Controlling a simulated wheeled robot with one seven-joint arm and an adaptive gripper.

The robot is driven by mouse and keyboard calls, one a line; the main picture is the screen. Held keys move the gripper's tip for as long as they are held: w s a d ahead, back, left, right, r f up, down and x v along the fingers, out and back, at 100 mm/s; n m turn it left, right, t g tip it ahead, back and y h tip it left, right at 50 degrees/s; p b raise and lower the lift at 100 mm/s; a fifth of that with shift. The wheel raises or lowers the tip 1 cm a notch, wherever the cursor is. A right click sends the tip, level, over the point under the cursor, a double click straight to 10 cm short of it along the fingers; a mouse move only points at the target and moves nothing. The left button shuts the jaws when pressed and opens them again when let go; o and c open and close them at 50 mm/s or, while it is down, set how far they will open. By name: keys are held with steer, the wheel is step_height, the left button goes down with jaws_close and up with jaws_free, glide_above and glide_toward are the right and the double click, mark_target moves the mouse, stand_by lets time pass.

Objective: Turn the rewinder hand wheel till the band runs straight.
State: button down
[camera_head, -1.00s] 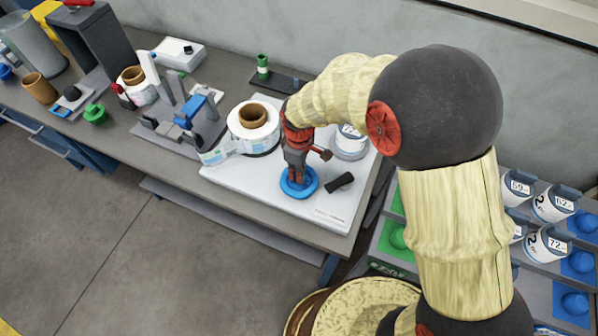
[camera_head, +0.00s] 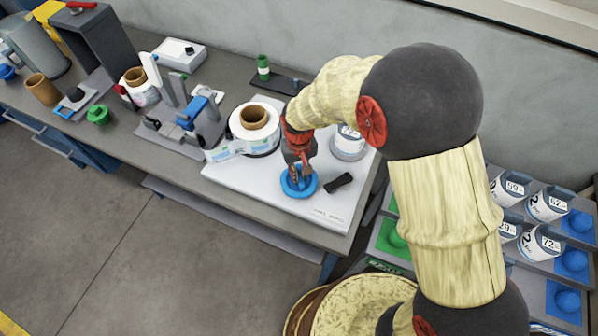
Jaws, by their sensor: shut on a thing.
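The blue hand wheel (camera_head: 286,189) lies flat on the front right of the white base plate of the rewinder (camera_head: 235,184). My gripper (camera_head: 299,182) reaches down onto the wheel from above and is shut on its middle part. The fingers hide part of that middle. The label band (camera_head: 224,152) runs from the white roll with a brown core (camera_head: 255,125) leftward to the grey labeller with a blue part (camera_head: 192,122). The band's exact line is too small to judge.
A black piece (camera_head: 339,182) lies just right of the wheel. A white labelled reel (camera_head: 349,143) stands behind on the base plate. A rack with labelled reels (camera_head: 541,243) stands at the right. The table's front edge (camera_head: 250,213) is close to the base plate.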

mark_target(299, 176)
steer(key=shift+m, duration=0.6)
steer(key=c, duration=1.8)
jaws_free()
step_height(299, 176, up, 12)
